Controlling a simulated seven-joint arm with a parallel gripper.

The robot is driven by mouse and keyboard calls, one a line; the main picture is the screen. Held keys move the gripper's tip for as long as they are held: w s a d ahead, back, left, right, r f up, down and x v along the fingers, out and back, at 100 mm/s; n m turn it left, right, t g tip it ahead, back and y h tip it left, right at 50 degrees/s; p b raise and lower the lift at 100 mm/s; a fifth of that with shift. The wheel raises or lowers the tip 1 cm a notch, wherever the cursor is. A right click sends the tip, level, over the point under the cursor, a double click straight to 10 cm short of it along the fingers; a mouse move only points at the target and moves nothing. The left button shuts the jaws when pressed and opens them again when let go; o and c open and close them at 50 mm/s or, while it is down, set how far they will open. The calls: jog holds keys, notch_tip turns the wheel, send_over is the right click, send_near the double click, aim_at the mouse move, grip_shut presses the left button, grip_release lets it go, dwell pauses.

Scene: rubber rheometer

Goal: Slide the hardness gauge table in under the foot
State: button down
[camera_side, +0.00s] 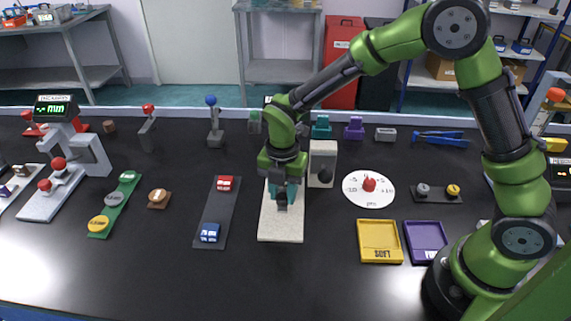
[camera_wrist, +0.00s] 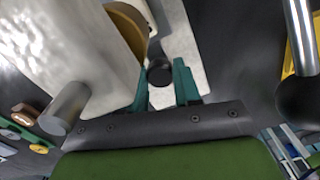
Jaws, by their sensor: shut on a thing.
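The hardness gauge appears to be the cream unit under my arm, with a long flat base (camera_side: 281,231) and an upright block (camera_side: 323,160) at its back right. My gripper (camera_side: 283,199) points down over the base, which also shows in the wrist view (camera_wrist: 185,45). In the wrist view, my teal fingers (camera_wrist: 163,88) are shut on a dark round knob (camera_wrist: 160,71). A tan rounded part (camera_wrist: 128,22) lies just beyond it, perhaps the table. A metal cylinder (camera_wrist: 66,108) stands at the left, possibly the foot. My arm hides much of the gauge in the side view.
A dark strip with a red block (camera_side: 224,184) and a blue block (camera_side: 209,232) lies left of the base. A white disc (camera_side: 357,197) and yellow (camera_side: 380,256) and purple (camera_side: 425,258) trays lie right. The bench front is clear. A black-balled metal rod (camera_wrist: 301,45) is close at right.

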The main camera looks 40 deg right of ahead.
aim_at(283, 194)
jog(key=c, duration=0.9)
grip_release()
jog(key=shift+w+d, duration=0.25)
jog(key=shift+c, duration=0.2)
jog(key=shift+o, duration=0.8)
jog(key=shift+s, duration=0.1)
jog(key=shift+a, duration=0.1)
notch_tip(283, 194, up, 17)
